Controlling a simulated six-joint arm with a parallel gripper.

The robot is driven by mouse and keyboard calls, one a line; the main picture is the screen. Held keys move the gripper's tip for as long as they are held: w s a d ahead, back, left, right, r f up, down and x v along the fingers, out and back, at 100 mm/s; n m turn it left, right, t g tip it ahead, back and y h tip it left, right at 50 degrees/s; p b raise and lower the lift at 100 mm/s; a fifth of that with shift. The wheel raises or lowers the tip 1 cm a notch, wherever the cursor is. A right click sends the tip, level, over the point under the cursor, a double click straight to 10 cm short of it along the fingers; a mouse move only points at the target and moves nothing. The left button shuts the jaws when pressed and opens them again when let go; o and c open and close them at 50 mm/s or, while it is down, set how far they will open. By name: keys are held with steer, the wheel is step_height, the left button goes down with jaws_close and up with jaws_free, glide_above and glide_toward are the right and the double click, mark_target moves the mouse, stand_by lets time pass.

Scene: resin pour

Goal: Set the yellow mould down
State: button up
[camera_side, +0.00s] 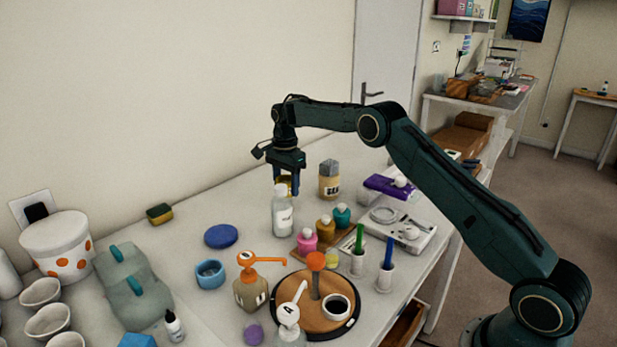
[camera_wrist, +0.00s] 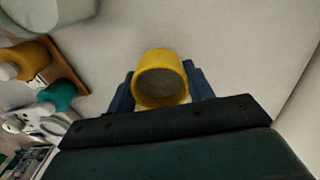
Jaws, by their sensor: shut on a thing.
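The yellow mould (camera_wrist: 160,99) is a short round cup with a greyish inside, held between the two blue fingers of my gripper (camera_wrist: 161,84) in the wrist view. In the side view my gripper (camera_side: 288,184) points down behind a clear bottle with a white label (camera_side: 282,216). Only a bit of the yellow mould (camera_side: 291,179) shows there between the fingers. The bottle hides what lies below it, so I cannot tell its height over the white table (camera_side: 185,243).
A tan jar with a grey lid (camera_side: 329,181) stands right of my gripper. Pink (camera_side: 307,242), orange (camera_side: 326,229) and teal (camera_side: 342,216) bottles stand in front on a wooden rack. A blue disc (camera_side: 221,236) lies front left.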

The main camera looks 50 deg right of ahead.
steer(key=shift+f, duration=1.85)
steer(key=o, duration=1)
steer(key=shift+f, duration=0.15)
step_height(320, 180, up, 12)
steer(key=shift+r, duration=0.2)
